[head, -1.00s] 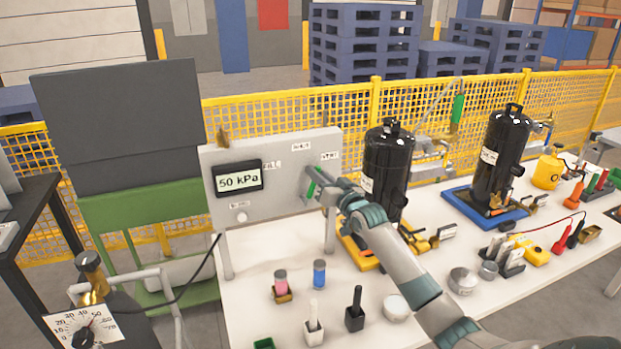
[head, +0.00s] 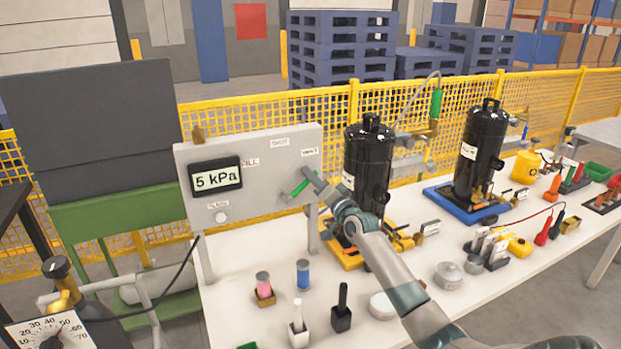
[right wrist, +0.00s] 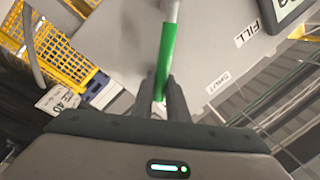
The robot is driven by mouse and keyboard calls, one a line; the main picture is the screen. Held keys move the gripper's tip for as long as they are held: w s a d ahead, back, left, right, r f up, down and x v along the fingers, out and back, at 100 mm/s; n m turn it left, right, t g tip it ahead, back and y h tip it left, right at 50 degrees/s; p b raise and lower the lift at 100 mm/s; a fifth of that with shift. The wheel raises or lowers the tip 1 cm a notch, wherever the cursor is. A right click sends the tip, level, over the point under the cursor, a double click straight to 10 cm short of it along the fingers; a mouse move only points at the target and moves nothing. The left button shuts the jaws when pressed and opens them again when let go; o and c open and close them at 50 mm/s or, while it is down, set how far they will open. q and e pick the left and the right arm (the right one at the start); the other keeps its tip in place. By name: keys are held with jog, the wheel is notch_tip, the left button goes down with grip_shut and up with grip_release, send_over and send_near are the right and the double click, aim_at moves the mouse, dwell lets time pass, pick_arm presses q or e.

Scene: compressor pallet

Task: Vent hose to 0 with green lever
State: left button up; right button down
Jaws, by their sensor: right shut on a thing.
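The grey panel (head: 245,195) stands at the back left of the white table. Its display (head: 216,177) reads 5 kPa. The green lever (head: 297,189) is on the panel's right side, near the VENT label (head: 309,152). My right gripper (head: 310,178) is at the lever. In the right wrist view, the green lever (right wrist: 166,50) runs down between the two fingers of my right gripper (right wrist: 163,95), which is shut on it. The FILL label (right wrist: 247,34) shows beside it. My left gripper is not in view.
Two black cylinders (head: 368,160) (head: 480,148) stand on the table (head: 250,270) right of the panel. A dial gauge (head: 45,335) is at lower left, and a yellow mesh fence (head: 420,110) runs behind.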

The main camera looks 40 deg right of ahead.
jog(key=c, duration=1.7)
grip_release()
jog(key=shift+c, duration=0.2)
jog(key=shift+s, duration=0.1)
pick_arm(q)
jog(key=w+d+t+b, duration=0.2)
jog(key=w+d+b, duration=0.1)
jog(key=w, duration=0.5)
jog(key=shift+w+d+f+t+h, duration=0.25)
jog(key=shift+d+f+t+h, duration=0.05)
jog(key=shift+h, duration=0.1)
pick_arm(e)
jog(key=s+a+f, duration=0.2)
jog(key=s, duration=1.5)
jog(key=shift+f, duration=0.3)
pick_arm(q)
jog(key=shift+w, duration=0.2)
pick_arm(e)
jog(key=shift+d, duration=0.1)
